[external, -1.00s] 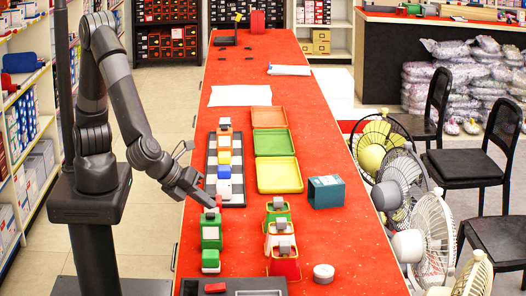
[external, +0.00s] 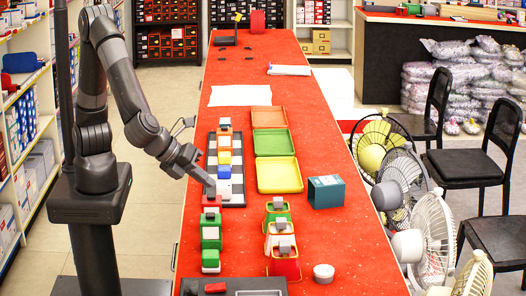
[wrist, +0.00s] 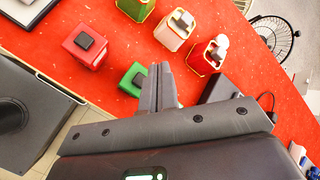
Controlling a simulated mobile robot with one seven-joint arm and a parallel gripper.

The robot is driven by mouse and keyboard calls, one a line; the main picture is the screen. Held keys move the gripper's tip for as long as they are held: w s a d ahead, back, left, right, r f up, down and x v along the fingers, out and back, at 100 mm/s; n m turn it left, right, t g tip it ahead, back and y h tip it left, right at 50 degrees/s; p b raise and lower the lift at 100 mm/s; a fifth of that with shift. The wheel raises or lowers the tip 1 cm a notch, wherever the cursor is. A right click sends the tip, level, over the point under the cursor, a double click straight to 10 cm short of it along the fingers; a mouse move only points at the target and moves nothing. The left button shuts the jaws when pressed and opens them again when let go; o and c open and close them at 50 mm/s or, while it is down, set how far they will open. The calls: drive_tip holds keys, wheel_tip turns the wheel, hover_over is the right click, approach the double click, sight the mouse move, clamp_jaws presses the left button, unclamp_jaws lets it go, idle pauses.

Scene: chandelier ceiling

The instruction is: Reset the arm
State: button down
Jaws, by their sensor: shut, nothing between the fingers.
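My arm (external: 138,115) reaches from the left over the red table. My gripper (external: 210,193) is shut and points down and right, near the lower left of the checkered board and, in the picture, just above a row of red and green blocks. In the wrist view my gripper (wrist: 160,75) has its fingers together with nothing between them. A green block with a dark top (wrist: 133,78) shows beside the fingertips. A red block with a dark top (wrist: 86,46) lies farther left. Whether the fingertips touch anything is not clear.
The checkered board (external: 238,198) carries several coloured blocks. Orange, green and yellow trays (external: 280,175) lie right of it. A teal box (external: 326,192) and several block-topped containers (external: 282,248) stand on the right. Fans (external: 395,185) line the table's right side.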

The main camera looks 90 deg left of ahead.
drive_tip(key=shift+a, duration=0.1)
drive_tip(key=a+r+n+g, duration=0.15)
drive_tip(key=a+n, duration=0.25)
drive_tip(key=a, duration=0.4)
drive_tip(key=a+r+n+g, duration=0.1)
drive_tip(key=a+r+n, duration=0.2)
drive_tip(key=a, duration=0.5)
drive_tip(key=a+r+n+g, duration=0.1)
drive_tip(key=a+r+n, duration=0.25)
drive_tip(key=a, duration=0.45)
drive_tip(key=s+a+r+n+h, duration=0.1)
drive_tip(key=s+a+n, duration=1.3)
drive_tip(key=a, duration=0.2)
drive_tip(key=shift+s+r+h, duration=0.15)
drive_tip(key=shift+h, duration=0.25)
